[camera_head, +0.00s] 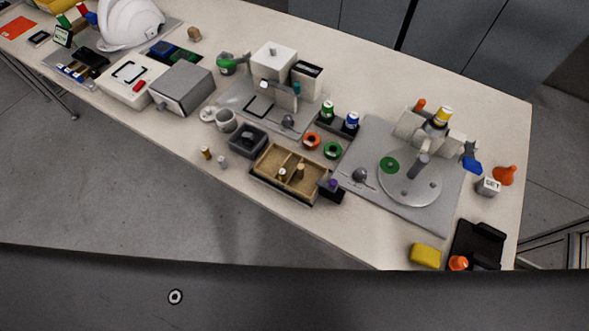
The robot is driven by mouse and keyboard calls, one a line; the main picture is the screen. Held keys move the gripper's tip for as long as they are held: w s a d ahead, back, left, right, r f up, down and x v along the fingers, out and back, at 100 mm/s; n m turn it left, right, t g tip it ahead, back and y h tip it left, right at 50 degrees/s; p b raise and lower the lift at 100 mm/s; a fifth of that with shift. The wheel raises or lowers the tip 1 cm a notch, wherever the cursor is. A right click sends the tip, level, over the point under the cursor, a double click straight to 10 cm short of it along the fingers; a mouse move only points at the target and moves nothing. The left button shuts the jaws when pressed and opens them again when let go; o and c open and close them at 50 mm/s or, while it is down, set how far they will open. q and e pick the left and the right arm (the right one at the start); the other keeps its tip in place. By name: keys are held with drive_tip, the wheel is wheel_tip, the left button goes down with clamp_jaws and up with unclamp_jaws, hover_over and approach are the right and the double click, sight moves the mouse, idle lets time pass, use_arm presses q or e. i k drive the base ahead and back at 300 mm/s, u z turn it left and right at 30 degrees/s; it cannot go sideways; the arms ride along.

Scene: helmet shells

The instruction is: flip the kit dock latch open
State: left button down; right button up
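I cannot tell for sure which item is the kit dock, and no latch can be clearly made out at this size. A black case-like holder (480,240) lies at the table's right front corner, with an orange round part (458,263) at its near edge. A white box (133,80) with a black outline and a red part (139,87) on top stands at the left, beside a grey box (182,88). Neither gripper shows in the head view.
The long pale table (350,75) carries a white helmet shell (128,25), a grey plate with a round turntable (410,190), a divided wooden tray (268,171) and a yellow block (425,256). The back strip of the table is mostly clear.

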sight(333, 187)
drive_tip(key=u, duration=0.05)
drive_tip(key=k, duration=0.5)
drive_tip(key=u, duration=1.5)
drive_tip(key=k, duration=0.8)
drive_tip(key=z, duration=0.8)
